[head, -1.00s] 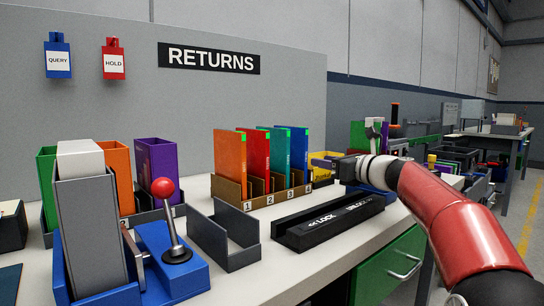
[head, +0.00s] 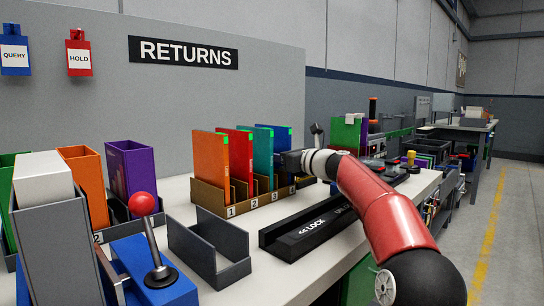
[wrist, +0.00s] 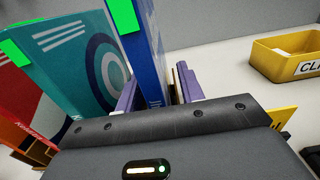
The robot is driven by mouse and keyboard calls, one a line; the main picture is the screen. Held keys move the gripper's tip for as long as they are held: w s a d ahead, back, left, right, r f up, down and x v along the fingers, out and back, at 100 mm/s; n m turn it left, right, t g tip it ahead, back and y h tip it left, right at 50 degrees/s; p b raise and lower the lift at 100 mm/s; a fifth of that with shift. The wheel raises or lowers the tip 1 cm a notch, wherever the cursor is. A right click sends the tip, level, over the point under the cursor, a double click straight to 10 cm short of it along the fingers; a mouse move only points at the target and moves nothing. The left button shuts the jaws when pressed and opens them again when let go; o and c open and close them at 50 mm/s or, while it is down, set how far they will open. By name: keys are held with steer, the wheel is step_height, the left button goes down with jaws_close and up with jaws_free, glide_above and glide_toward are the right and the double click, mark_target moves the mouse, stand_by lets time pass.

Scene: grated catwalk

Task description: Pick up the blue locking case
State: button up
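The blue locking case (head: 283,137) stands upright at the right end of a brown numbered rack (head: 205,195), beside a teal case (head: 263,145). It carries a bright green tag on its upper edge. In the wrist view the blue case (wrist: 149,62) rises between the two purple fingers of my gripper (wrist: 158,92). The left finger sits between the teal and blue cases. The right finger is on the far side, with a small gap to the blue case. The gripper is open around the case's lower part. In the head view my gripper (head: 284,162) hides that part.
Red (head: 238,155) and orange (head: 211,163) cases fill the rack's left slots. A black LOCK bar (head: 310,230) and an empty grey holder (head: 209,248) are in front. A red-knobbed lever (head: 144,205) is at left. A yellow bin (wrist: 285,58) stands right of the rack.

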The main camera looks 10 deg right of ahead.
steer(key=shift+w, duration=0.1)
jaws_close()
steer(key=shift+a+r, duration=0.1)
stand_by(0.3)
